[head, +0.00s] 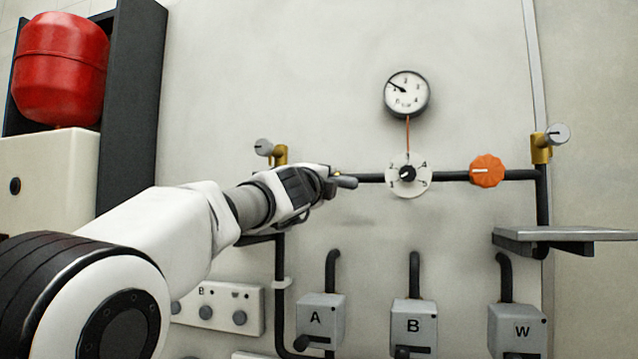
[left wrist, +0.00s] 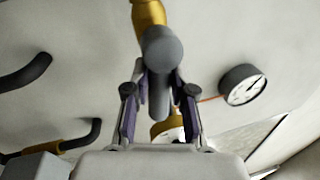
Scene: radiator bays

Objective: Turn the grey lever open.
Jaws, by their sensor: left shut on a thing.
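The grey lever (head: 346,182) shows in the head view as a short grey stub at the tip of my left gripper (head: 328,180), in front of the dark horizontal pipe. In the left wrist view the grey lever (left wrist: 160,55) runs between the two fingers of my left gripper (left wrist: 160,100), with a brass fitting (left wrist: 148,12) behind its far end. The left gripper is shut on the lever. In the head view the gripper covers most of the lever and its valve, so its angle is hard to tell there. My right gripper is not in view.
A round gauge (head: 406,93), a numbered white dial (head: 408,182) and an orange knob (head: 487,170) lie to the right. Boxes A (head: 320,318), B (head: 413,325) and W (head: 517,330) are below. A grey shelf (head: 575,234) juts out at right. A red tank (head: 60,68) is upper left.

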